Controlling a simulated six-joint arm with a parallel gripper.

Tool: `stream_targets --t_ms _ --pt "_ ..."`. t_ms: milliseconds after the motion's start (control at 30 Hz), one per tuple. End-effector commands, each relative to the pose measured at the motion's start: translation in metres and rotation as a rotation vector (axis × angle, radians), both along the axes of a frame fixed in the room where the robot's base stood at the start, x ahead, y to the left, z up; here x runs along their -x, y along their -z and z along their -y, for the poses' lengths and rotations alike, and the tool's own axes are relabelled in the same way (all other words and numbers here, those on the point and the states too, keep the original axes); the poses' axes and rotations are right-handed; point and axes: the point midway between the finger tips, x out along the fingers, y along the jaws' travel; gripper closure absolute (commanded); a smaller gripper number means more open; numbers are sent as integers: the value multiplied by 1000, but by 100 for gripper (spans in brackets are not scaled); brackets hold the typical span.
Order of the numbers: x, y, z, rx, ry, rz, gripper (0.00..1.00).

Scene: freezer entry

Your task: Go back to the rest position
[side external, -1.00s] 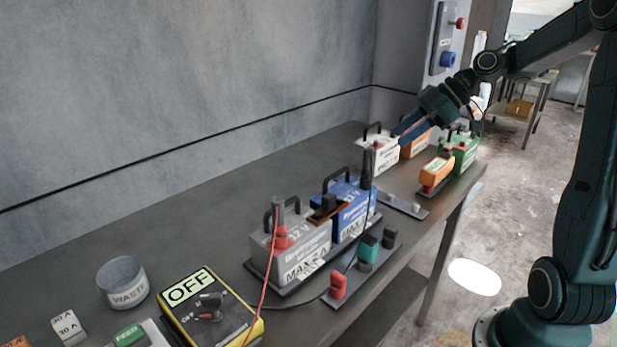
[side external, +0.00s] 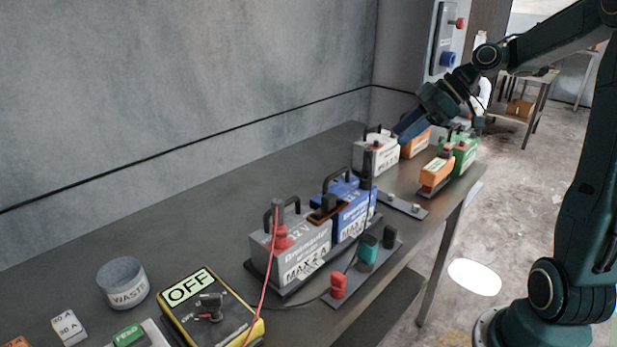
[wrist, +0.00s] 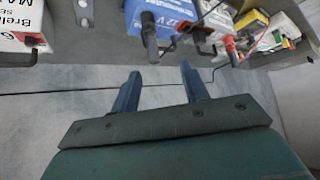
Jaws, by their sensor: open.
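The blue battery (side external: 350,207) and the grey battery (side external: 292,248) stand side by side on a dark tray, each with a clamp on top. The blue battery also shows at the top of the wrist view (wrist: 172,14).
A yellow charger (side external: 212,310) marked OFF and a waste cup (side external: 123,284) are at the near end. The bench's back strip along the wall is clear.

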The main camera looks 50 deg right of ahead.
Motion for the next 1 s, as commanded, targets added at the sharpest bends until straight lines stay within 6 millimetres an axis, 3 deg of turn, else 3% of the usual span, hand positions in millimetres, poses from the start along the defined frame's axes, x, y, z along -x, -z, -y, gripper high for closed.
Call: stream_targets --t_ms 267,500,733,1000 --pt "12 -8 -58 56 82 -110 55" --pt "40 -12 -105 107 202 -189 55" --pt "79 -13 -136 136 333 -228 55" --pt "131 -6 -154 135 497 -241 55"
